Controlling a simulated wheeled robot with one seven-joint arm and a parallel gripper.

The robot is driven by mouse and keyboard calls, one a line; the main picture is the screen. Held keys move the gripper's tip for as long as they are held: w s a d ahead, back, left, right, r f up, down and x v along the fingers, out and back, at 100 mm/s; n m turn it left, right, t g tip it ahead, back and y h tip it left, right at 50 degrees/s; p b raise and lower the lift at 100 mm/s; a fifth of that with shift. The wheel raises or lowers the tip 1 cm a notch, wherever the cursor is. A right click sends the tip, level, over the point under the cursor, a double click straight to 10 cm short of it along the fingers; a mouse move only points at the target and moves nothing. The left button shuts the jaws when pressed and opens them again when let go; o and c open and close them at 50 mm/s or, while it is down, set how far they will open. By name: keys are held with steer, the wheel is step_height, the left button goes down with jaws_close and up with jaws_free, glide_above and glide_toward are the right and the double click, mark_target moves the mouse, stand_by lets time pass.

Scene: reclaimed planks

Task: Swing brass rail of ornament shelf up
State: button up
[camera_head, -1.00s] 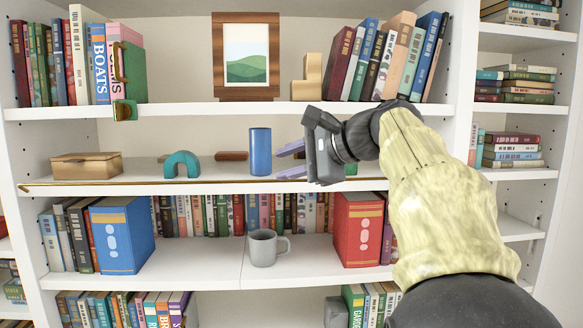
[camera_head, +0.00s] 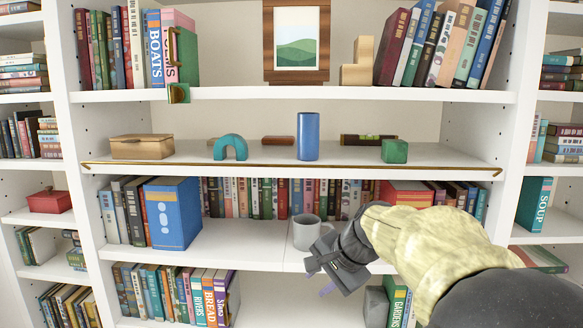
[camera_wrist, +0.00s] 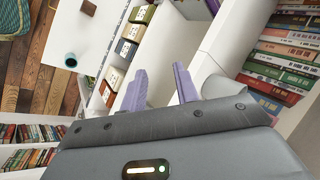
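The brass rail (camera_head: 290,164) is a thin bar along the front edge of the ornament shelf (camera_head: 350,153). It lies low, level with the shelf board, with bent ends at the left and right. On that shelf stand a wooden box (camera_head: 141,147), a teal arch (camera_head: 231,147), a blue cylinder (camera_head: 308,137), a spirit level (camera_head: 369,139) and a green cube (camera_head: 394,151). My gripper (camera_head: 327,288) is below the rail, in front of the lower shelf near the grey mug. In the wrist view its two purple fingers (camera_wrist: 160,88) stand apart with nothing between them. The rail is not identifiable there.
A grey mug (camera_head: 305,232) stands behind my gripper on the shelf below. A blue book (camera_head: 173,213) stands left of it, and a red book (camera_head: 407,194) is partly hidden by my arm. A green-and-brass bookend (camera_head: 179,93) overhangs the upper shelf edge.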

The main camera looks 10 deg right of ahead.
steer(key=s+a+f+n+g+h, duration=0.1)
steer(key=s+a+f+n+g, duration=0.1)
steer(key=s+f+n, duration=0.4)
steer(key=s+a+f+n+g+h, duration=0.1)
steer(key=s+a+f+n+h, duration=0.1)
steer(key=s+f+n, duration=0.3)
steer(key=s+a+f, duration=0.1)
steer(key=s+f, duration=0.3)
steer(key=f, duration=0.5)
steer(key=shift+s+a+f+n+g, duration=0.15)
steer(key=shift+f+n+g, duration=0.15)
steer(key=shift+n+g, duration=0.1)
